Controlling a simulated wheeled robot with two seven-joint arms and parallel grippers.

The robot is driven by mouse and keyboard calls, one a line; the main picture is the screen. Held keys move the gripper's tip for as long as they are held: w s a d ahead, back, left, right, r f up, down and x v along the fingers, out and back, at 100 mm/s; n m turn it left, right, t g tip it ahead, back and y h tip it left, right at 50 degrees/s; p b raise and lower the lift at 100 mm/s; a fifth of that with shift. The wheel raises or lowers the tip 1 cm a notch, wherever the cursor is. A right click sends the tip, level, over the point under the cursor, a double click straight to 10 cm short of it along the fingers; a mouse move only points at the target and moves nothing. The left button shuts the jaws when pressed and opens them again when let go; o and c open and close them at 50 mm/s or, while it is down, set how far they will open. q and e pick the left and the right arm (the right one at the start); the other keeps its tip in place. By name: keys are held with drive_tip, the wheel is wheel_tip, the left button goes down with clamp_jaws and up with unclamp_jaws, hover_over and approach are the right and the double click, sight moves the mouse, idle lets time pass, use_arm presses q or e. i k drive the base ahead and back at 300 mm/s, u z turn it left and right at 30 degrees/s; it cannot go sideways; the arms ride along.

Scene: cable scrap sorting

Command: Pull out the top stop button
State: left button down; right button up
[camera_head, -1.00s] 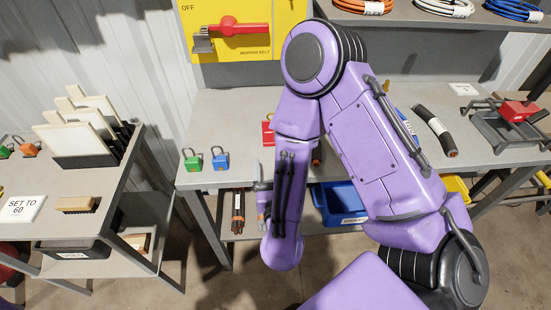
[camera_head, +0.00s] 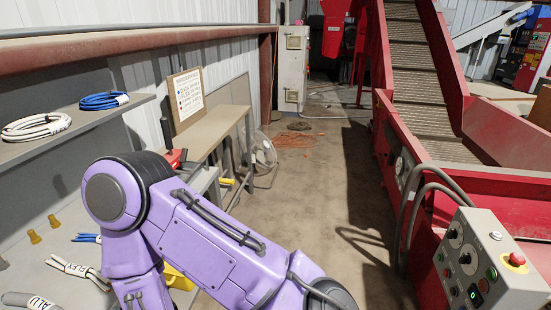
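I cannot tell whether the stop button is pressed in or out. One purple arm of mine crosses the lower left, well apart from the box. Neither gripper shows in this view.
A red conveyor (camera_head: 425,60) with thick grey hoses rises behind the control box. A workbench (camera_head: 75,260) with labelled cable pieces is at the left. Open concrete floor (camera_head: 320,200) lies between, with a fan (camera_head: 262,150) by the wall.

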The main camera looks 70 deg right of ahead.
sight(518, 258)
drive_tip(key=z, duration=4.15)
